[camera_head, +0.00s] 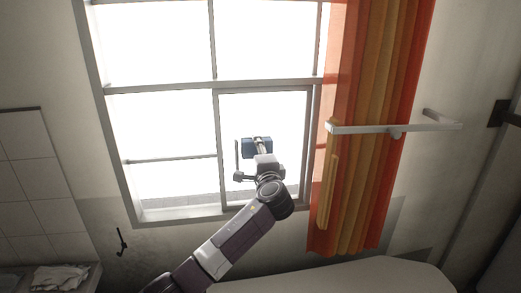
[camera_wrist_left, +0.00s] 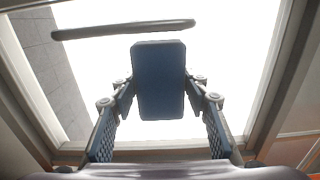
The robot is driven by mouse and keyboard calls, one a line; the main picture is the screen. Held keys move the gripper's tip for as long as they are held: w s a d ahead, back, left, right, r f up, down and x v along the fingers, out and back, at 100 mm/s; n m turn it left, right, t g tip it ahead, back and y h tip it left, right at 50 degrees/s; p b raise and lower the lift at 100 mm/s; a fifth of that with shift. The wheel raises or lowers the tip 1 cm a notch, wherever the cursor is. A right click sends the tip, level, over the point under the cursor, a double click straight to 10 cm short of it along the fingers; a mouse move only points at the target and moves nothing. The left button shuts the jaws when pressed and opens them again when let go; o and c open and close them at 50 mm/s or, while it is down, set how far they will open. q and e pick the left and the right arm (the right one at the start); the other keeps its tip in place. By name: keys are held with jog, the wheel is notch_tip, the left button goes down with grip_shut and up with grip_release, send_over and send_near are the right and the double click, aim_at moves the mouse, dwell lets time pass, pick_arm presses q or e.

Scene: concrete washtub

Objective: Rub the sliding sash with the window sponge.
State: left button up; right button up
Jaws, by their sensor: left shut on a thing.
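The window sponge (camera_head: 257,142) is a dark blue block, seen against the bright lower right pane. My left gripper (camera_head: 261,153) is shut on it and reaches up from below. In the left wrist view the sponge (camera_wrist_left: 160,80) stands upright between the two fingers of the gripper (camera_wrist_left: 160,100). The sliding sash (camera_head: 219,120) is the grey-framed lower right part of the window; its frame also shows in the wrist view (camera_wrist_left: 275,75). I cannot tell whether the sponge touches the glass. My right gripper is not in view.
A slim grey bar (camera_wrist_left: 122,29) lies across the pane beyond the sponge. An orange and yellow curtain (camera_head: 372,120) hangs right of the sash. A pale wall rail (camera_head: 375,129) juts across it. A dark hook (camera_head: 122,242) and crumpled cloth (camera_head: 60,277) are at lower left.

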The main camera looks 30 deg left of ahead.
pick_arm(q)
jog(key=shift+p+v, duration=1.15)
jog(key=shift+v, duration=1.85)
jog(key=p+v, duration=0.1)
jog(key=v, duration=0.2)
jog(key=shift+f, duration=0.15)
